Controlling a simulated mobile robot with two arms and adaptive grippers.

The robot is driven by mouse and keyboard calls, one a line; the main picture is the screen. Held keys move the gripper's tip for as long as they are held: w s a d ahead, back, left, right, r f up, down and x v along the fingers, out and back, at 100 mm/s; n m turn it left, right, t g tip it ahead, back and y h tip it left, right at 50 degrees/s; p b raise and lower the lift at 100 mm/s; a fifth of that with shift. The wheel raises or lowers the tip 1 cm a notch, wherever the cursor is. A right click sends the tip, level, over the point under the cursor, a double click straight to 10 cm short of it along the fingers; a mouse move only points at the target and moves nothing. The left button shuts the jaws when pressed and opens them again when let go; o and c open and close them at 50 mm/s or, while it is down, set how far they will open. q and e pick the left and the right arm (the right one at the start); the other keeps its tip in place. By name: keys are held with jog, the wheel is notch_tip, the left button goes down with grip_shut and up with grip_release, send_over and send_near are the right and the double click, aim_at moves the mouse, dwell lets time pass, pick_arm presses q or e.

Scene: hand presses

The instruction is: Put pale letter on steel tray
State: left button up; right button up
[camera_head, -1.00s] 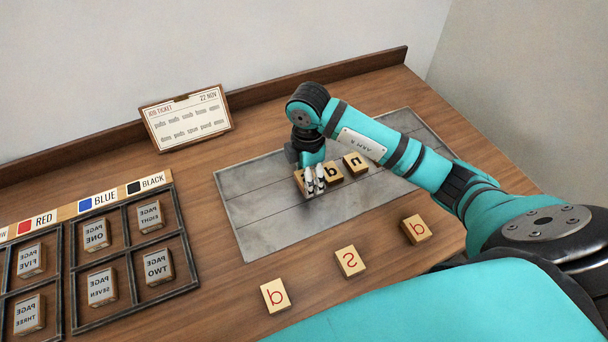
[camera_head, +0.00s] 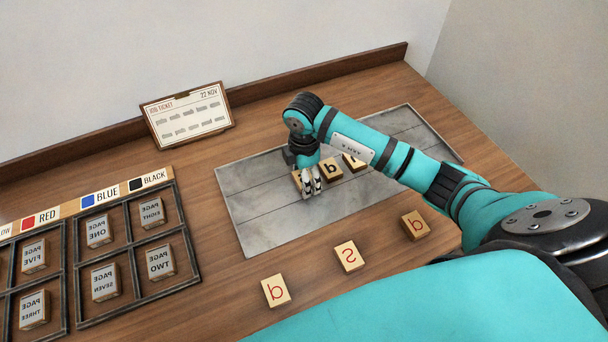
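The grey steel tray (camera_head: 265,228) lies flat on the wooden table. On the tray is a row of browner blocks with black letters: a middle one (camera_head: 332,168), a right one (camera_head: 352,163) partly covered by my arm, and a left one (camera_head: 296,177) mostly hidden by my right gripper (camera_head: 312,182). Its fingers are close together there; its grip is unclear. My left gripper is out of view.
A dark divided rack (camera_head: 128,250) with page blocks stands at the left, below a colour-labelled strip (camera_head: 107,198). A framed job ticket (camera_head: 187,116) leans at the back. The tray's front and left are clear.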

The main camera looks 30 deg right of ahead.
jog(key=shift+o, duration=0.7)
jog(key=shift+r, duration=0.1)
jog(key=shift+r, duration=0.2)
notch_tip(320, 180, up, 12)
jog(key=b, duration=0.1)
jog(key=shift+f, duration=0.15)
